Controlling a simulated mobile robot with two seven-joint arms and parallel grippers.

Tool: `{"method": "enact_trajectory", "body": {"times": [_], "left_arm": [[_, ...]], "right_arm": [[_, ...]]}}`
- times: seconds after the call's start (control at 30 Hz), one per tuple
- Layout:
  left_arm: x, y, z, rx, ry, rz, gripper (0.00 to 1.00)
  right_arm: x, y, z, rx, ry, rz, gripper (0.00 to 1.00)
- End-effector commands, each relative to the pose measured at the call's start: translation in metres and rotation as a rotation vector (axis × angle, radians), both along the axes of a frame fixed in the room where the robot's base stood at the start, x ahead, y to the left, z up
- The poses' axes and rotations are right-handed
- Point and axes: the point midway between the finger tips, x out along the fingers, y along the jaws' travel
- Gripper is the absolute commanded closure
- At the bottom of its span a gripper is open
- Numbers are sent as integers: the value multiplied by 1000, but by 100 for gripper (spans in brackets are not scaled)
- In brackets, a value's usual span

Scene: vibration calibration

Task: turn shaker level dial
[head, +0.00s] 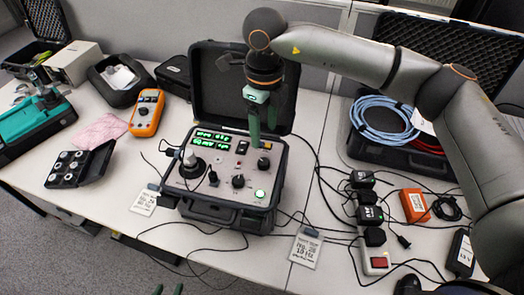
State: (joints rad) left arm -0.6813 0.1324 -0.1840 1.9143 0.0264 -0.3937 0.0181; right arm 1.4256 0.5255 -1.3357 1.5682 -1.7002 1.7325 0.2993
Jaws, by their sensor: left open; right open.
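The shaker unit is an open black case with a grey control panel (222,190) on the table. Its green displays (211,140) are lit. A black dial (238,181) sits low on the panel, and another dark knob (263,163) sits at the right. I cannot read which is the shaker level dial. A round silver-and-black part (191,166) is at the panel's left. My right gripper (263,138) is open and empty, pointing down just above the right knob and partly covering the panel's upper right. My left gripper (168,290) shows only green fingertips at the bottom edge, apart and empty.
The open lid (215,90) stands behind the panel. An orange multimeter (147,112) and a black box of round pieces (75,167) lie left. A power strip (377,258), black adapters and an orange box (414,205) lie right. Cables cross the front table.

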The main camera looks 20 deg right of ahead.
Motion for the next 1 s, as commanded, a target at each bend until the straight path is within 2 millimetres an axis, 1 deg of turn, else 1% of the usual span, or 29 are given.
{"method": "enact_trajectory", "body": {"times": [0.03, 0.3, 0.4, 0.5, 0.67, 0.93, 1.0], "left_arm": [[-1, 0, 2, 0, 3, 1, 50], [-1, 0, 11, 0, 3, 1, 50], [-1, 0, 14, 0, 3, 1, 50], [-1, 0, 15, 0, 2, 1, 50], [1, 0, 17, 0, -1, 0, 50], [1, 0, 17, 0, -2, 0, 50], [2, 0, 17, -1, -3, 1, 50]], "right_arm": [[-1, 0, -10, 0, 5, 0, 33], [-1, 0, -65, 0, 6, 0, 33], [-1, 0, -81, 1, 3, 2, 33], [-1, 1, -93, 2, 3, 1, 33], [0, 1, -102, 2, 1, 1, 33], [0, 1, -103, 2, 1, 2, 33], [0, 1, -103, 2, 1, 2, 41]]}}
